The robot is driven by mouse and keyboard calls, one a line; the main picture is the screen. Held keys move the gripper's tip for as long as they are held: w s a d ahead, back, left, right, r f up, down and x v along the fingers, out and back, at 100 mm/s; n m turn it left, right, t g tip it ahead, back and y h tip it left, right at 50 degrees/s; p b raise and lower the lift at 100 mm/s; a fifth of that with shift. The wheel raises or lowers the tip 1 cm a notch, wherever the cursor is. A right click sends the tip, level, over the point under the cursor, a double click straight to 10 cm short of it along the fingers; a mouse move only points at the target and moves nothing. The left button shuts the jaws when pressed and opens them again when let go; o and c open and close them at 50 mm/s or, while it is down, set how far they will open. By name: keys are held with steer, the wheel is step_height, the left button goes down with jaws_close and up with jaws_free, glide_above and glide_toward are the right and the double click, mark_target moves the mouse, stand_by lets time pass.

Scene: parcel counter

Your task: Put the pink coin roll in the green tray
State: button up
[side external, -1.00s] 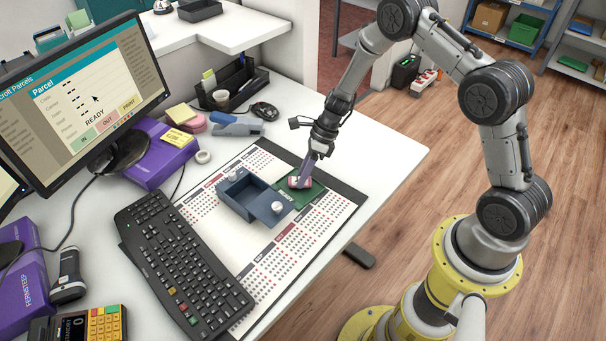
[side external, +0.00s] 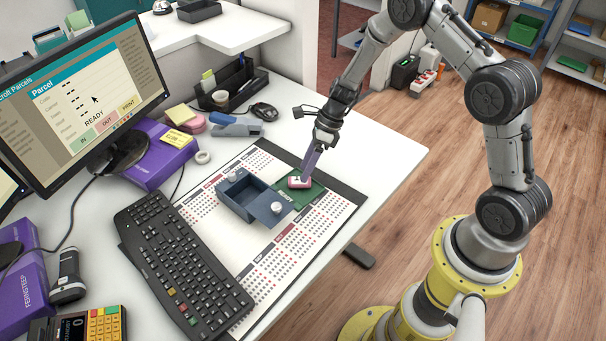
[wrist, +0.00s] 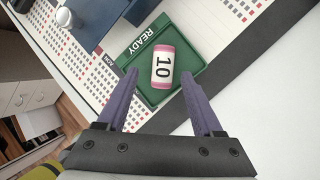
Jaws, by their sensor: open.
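The pink coin roll (wrist: 162,66), with a white label reading 10, lies on its side in the green tray (wrist: 158,97), which is marked READY. In the side view the coin roll (side external: 299,183) rests on the green tray (side external: 287,201) at the right of the blue box. My gripper (wrist: 159,78) is open. Its two purple fingers stand apart on either side of the roll in the wrist view, with gaps to it. In the side view my gripper (side external: 306,176) is close above the roll.
A blue-grey box (side external: 233,202) with a flat lid and white knob stands beside the tray on a calendar mat (side external: 285,255). A black keyboard (side external: 180,255) lies to the left. The white desk right of the mat is clear.

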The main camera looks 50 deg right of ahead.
steer(key=s+d+r+n+h, duration=0.1)
steer(key=s+r+n, duration=0.2)
steer(key=r, duration=0.6)
steer(key=s+r+n, duration=0.2)
steer(key=r+n, duration=0.2)
steer(key=r, duration=0.4)
steer(key=s+r+n+t+h, duration=0.1)
steer(key=s+r+n, duration=0.3)
steer(key=s+n, duration=0.3)
steer(key=s+a+r+n+t+h, duration=0.1)
steer(key=s+r+n, duration=0.3)
steer(key=s+n, duration=0.3)
steer(key=s+a+r+n+t+h, duration=0.1)
steer(key=s+r+n+t+h, duration=0.1)
steer(key=s+r+n, duration=0.2)
steer(key=s+n, duration=0.3)
steer(key=s, duration=0.2)
steer(key=shift+r, duration=0.15)
steer(key=shift+c, duration=0.3)
